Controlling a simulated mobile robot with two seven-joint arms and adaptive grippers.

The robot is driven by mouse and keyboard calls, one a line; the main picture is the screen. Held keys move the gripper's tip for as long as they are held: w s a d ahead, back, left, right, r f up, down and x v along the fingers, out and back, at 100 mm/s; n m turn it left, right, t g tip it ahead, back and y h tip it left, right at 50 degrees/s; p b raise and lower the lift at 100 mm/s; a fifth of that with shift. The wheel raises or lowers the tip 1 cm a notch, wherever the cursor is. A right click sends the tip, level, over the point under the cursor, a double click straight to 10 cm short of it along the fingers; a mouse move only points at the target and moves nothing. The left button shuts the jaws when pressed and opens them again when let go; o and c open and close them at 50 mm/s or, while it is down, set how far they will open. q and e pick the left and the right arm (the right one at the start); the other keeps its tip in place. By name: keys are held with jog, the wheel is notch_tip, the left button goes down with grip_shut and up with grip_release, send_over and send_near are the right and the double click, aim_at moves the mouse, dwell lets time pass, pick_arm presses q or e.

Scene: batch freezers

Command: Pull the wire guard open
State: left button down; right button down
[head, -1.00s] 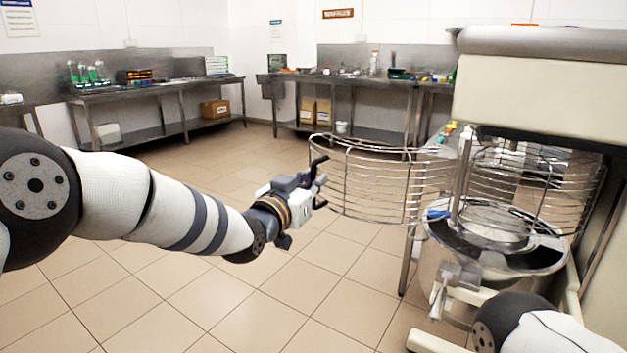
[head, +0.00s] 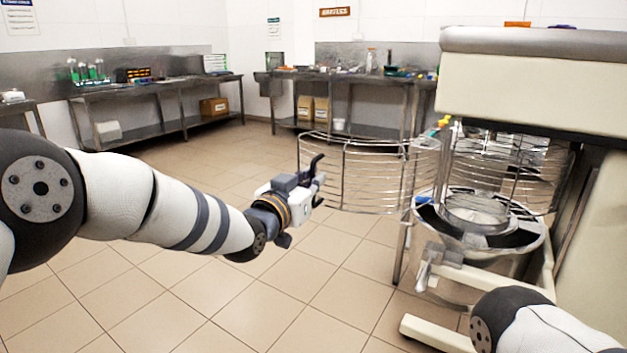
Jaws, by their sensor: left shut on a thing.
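The wire guard (head: 372,178) is a curved cage of thin steel bars. It stands swung out to the left of the mixer-like machine (head: 540,85), in front of the back bench. My left gripper (head: 318,181) is at the guard's free left edge and is shut on it. The fingers hide part of the contact. A steel bowl (head: 478,218) sits under the machine's head, with more curved wire bars (head: 525,175) around its far and right side. Part of my right arm shows at the lower right; its gripper is out of view.
Steel benches with small items stand along the left wall (head: 155,92) and back wall (head: 350,78). Boxes (head: 313,108) sit on the back bench's lower shelf. The machine's pale base leg (head: 435,333) reaches out low. The tiled floor (head: 230,300) in front is clear.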

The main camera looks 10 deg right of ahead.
pick_arm(q)
jog(key=c, duration=1.7)
grip_release()
jog(key=shift+a, duration=0.1)
jog(key=v, duration=1.2)
jog(key=shift+s, duration=0.1)
